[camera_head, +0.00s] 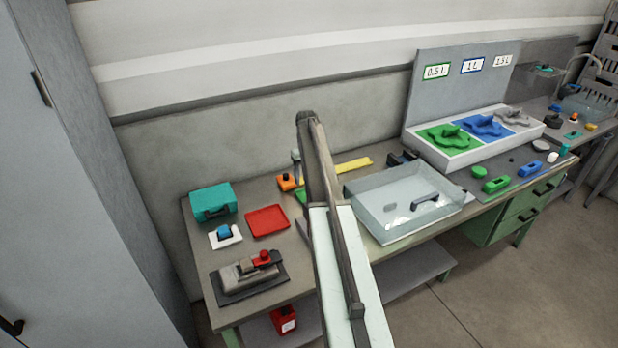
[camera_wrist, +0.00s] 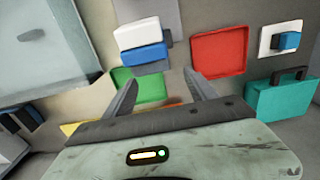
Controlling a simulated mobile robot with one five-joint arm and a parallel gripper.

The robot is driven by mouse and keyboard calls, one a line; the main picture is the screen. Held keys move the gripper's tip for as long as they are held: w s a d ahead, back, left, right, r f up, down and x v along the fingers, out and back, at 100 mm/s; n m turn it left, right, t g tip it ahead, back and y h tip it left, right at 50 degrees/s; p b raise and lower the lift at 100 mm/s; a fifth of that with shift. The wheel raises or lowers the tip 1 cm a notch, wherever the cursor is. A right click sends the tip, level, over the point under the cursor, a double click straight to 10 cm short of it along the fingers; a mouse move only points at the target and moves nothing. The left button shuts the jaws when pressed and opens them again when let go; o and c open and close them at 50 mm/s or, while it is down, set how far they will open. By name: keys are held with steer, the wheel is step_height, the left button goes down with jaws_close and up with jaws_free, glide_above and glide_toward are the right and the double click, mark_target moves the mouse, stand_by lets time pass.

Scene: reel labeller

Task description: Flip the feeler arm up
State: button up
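I cannot make out for certain which part is the feeler arm. A grey machine with a red knob (camera_head: 247,272) stands on a dark base plate at the near left of the bench in the head view. A white and blue block (camera_wrist: 143,48) lies beside a green tray (camera_wrist: 137,86) in the wrist view. My gripper (camera_wrist: 160,92) has its two fingers spread apart over the bench, with nothing held between them; the green tray shows past them. In the head view my arm stands in front of the middle of the bench and hides part of it.
A red tray (camera_head: 267,220), a teal case (camera_head: 212,202) and a white plate with a blue block (camera_head: 225,235) are left of my arm. A clear bin (camera_head: 400,212) stands right of it. A wall closes off the back.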

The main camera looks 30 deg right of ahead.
step_height(320, 180, up, 8)
steer(key=p, duration=0.7)
steer(key=shift+s+d+p, duration=0.15)
steer(key=shift+s+p, duration=0.05)
steer(key=shift+p, duration=0.2)
